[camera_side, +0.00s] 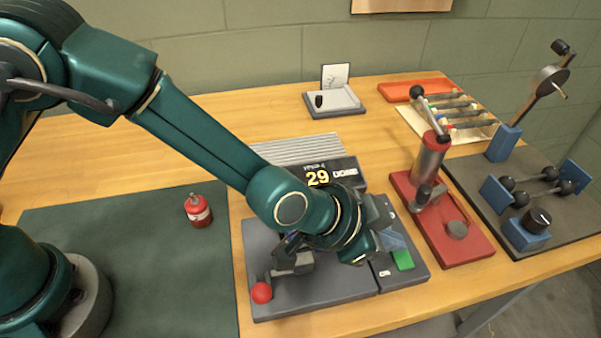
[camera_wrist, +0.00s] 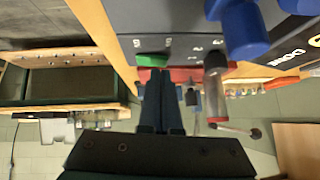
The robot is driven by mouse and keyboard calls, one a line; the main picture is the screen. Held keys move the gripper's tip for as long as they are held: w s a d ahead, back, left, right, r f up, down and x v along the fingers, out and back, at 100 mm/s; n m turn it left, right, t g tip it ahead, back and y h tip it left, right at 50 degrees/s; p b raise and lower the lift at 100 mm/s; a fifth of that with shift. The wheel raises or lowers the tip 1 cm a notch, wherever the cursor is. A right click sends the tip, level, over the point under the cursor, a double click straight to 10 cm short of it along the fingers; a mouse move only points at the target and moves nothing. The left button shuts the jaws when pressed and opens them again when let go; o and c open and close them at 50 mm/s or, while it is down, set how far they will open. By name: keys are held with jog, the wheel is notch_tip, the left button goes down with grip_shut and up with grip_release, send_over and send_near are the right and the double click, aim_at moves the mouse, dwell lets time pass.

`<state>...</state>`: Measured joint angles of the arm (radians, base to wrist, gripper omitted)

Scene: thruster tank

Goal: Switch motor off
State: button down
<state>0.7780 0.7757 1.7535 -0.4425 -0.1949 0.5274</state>
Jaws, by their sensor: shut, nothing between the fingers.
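A grey control panel (camera_side: 421,268) carries a bright green button or rocker (camera_side: 403,260) near its front edge. The green part also shows in the wrist view (camera_wrist: 151,60), just beyond my fingertips. My gripper (camera_wrist: 158,73) is shut and empty, its dark fingers close together and pointing at the panel's edge by the green part. Whether they touch it I cannot tell. In the side view my wrist hangs over the panel and hides much of it. A dark display (camera_side: 330,176) behind it shows 29 and the word DONE.
A grey base with a red ball (camera_side: 261,292) lies left of the panel. A red press-like stand (camera_side: 478,246) is close on the right, with a dark tray of blue fixtures (camera_side: 570,222) beyond. A red canister (camera_side: 198,211) stands on the green mat (camera_side: 130,260).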

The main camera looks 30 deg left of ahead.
jog(key=shift+f, duration=0.35)
jog(key=shift+a+f, duration=0.1)
jog(key=shift+f, duration=0.2)
jog(key=shift+s+d+r, duration=0.15)
jog(key=shift+s+d, duration=0.4)
jog(key=shift+r, duration=0.1)
dwell(0.4)
jog(key=shift+s+d+r, duration=0.1)
jog(key=shift+r, duration=0.85)
jog(key=shift+s+d+r, duration=0.1)
jog(key=shift+r, duration=0.8)
jog(key=v, duration=1)
